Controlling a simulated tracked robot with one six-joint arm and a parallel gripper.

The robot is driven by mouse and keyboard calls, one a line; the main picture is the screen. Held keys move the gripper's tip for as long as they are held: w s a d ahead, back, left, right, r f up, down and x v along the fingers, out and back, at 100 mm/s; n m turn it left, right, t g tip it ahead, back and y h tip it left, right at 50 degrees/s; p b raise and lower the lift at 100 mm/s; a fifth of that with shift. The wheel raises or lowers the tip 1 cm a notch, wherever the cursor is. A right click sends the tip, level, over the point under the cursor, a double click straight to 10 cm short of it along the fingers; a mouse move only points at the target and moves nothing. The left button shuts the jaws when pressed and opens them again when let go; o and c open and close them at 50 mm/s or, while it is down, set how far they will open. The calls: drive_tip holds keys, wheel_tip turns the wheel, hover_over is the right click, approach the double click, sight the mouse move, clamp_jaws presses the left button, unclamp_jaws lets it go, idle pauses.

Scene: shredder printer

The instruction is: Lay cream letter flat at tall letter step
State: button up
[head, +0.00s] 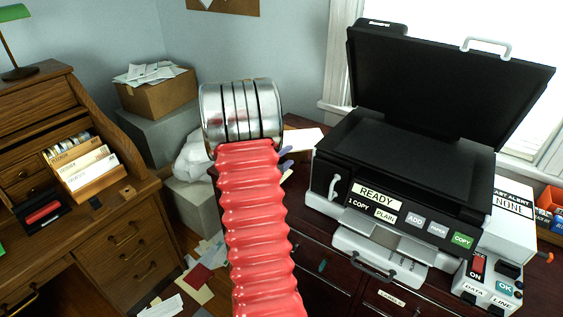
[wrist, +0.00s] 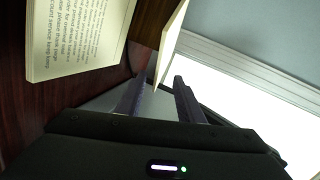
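In the wrist view a cream printed sheet (wrist: 80,40) fills the upper left, its text upside down. A second, narrow cream sheet or card (wrist: 168,45) shows nearly edge-on, its lower tip between my finger ends. I cannot tell which is the cream letter. My gripper (wrist: 158,95) has its two fingers apart, with no clear contact on the card. In the head view my red arm and silver wrist hide most of the gripper; a bluish finger (head: 286,152) shows beside a pale sheet (head: 305,139). I cannot make out the tall letter step.
A black printer (head: 400,150) with raised lid stands right of my arm on the dark desk. A wooden rolltop desk (head: 120,230) with a letter sorter (head: 95,185) stands left. Papers (head: 200,280) litter the floor.

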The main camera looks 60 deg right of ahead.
sight(297, 149)
drive_tip(key=x, duration=0.8)
drive_tip(key=shift+d, duration=0.2)
clamp_jaws()
